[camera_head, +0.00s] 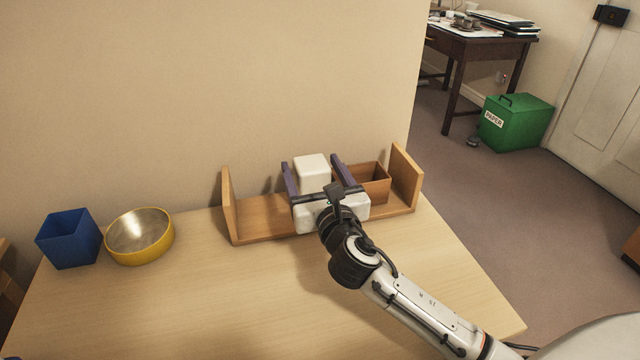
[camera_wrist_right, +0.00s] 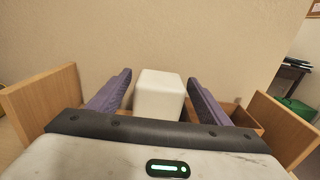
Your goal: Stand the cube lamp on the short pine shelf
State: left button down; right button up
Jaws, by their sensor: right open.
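The cube lamp (camera_head: 312,171) is a white rounded block. In the head view it stands upright over the short pine shelf (camera_head: 262,218), about midway along it. My right gripper (camera_head: 314,176) is open, with one purple finger on each side of the lamp. In the right wrist view the lamp (camera_wrist_right: 159,94) sits between the fingers (camera_wrist_right: 158,90), with a gap visible on each side. The lamp's base is hidden behind my gripper, so its contact with the shelf board cannot be seen. My left gripper is not in view.
A brown open box (camera_head: 375,184) stands on the shelf just right of my gripper. The shelf has upright end boards. A yellow bowl (camera_head: 139,238) and a blue square container (camera_head: 69,240) stand left on the table (camera_head: 220,300). The wall is close behind.

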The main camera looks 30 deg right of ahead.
jog(key=p+v, duration=0.1)
jog(key=v, duration=1)
